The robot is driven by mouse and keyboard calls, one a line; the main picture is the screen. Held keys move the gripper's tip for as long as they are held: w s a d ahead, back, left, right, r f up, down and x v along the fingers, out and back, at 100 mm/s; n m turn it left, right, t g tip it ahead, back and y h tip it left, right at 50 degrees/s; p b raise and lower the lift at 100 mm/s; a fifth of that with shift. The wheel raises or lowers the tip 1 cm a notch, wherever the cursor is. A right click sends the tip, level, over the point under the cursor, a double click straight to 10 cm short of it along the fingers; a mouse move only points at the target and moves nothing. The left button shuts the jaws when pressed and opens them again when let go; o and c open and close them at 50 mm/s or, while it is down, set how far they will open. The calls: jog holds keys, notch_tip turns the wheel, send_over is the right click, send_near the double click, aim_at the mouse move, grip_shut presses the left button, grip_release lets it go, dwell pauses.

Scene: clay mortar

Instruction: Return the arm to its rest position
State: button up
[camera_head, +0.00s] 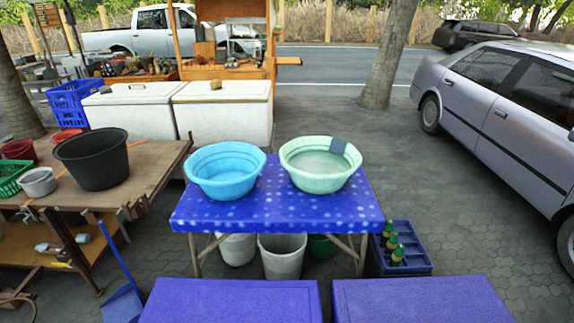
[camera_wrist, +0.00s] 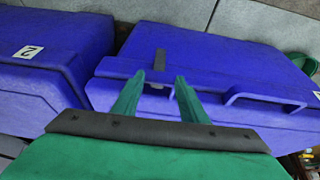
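My gripper (camera_wrist: 160,76) shows only in the wrist view, with two green fingers apart and nothing between them. The fingers point toward a blue bin (camera_wrist: 225,60) with a moulded handle on its front. I cannot tell whether the fingertips touch the bin. A second blue bin (camera_wrist: 35,50) with a white number label is at the left. No part of my arm shows in the head view.
In the head view, a blue spotted table (camera_head: 265,205) holds a blue basin (camera_head: 225,172) and a pale green basin (camera_head: 320,165). Two blue bin tops (camera_head: 232,300) (camera_head: 420,300) fill the near edge. A bottle crate (camera_head: 405,262) and parked car (camera_head: 500,100) stand right.

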jog(key=s+r+t, duration=0.3)
jog(key=r, duration=0.9)
jog(key=s+r+t, duration=0.4)
jog(key=r, duration=0.8)
jog(key=s+r+t, duration=0.3)
jog(key=s+r, duration=0.1)
jog(key=r, duration=0.8)
jog(key=shift+s+d+r+t, duration=0.2)
jog(key=shift+d+r+t, duration=0.05)
jog(key=shift+t, duration=0.15)
